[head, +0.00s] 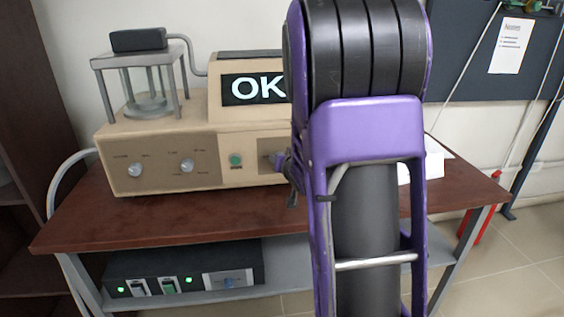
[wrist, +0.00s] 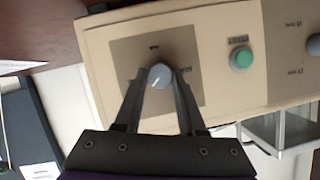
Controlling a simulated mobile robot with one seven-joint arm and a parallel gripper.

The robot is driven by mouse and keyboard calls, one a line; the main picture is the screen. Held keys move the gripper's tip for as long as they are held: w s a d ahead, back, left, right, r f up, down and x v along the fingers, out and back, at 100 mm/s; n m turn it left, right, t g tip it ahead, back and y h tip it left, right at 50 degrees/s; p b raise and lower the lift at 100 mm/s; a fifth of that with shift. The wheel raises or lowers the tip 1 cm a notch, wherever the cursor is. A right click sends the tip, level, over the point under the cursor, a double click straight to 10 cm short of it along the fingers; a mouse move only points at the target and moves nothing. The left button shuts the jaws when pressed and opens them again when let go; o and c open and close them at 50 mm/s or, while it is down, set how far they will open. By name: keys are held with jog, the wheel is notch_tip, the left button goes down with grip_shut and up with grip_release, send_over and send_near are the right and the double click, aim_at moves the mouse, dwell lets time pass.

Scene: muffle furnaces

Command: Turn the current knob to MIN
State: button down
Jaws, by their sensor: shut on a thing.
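The current knob (wrist: 160,75) is a round grey knob with a pale pointer mark, on a brown panel (wrist: 197,62) of the beige device. In the wrist view my gripper (wrist: 160,82) has one finger on each side of the knob and is shut on it. The pointer mark lies toward the lower left in that view. Small labels stand around the knob, too small to read surely.
A green button (head: 235,160) sits left of that panel, and it shows in the wrist view (wrist: 241,58). Two more knobs (head: 187,165) are on the left panel. The display (head: 252,89) reads "OK". The device stands on a brown table (head: 180,225); a black unit (head: 180,270) is below.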

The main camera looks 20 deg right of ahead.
jog(key=shift+w+a+f+n+t+h+p, duration=0.15)
jog(key=shift+n+t+h+p, duration=0.4)
jog(key=shift+n+h, duration=2.15)
jog(key=shift+s+a+f+n+t+h+p, duration=0.1)
jog(key=shift+a+f+n+t+h+p, duration=0.3)
jog(key=shift+n, duration=4.35)
jog(key=shift+w+d+f+n+t+h+p, duration=0.1)
jog(key=shift+n+t+h+p, duration=0.65)
jog(key=shift+n+h, duration=2)
jog(key=n+y, duration=0.2)
jog(key=shift+n, duration=0.3)
jog(key=c, duration=0.5)
grip_release()
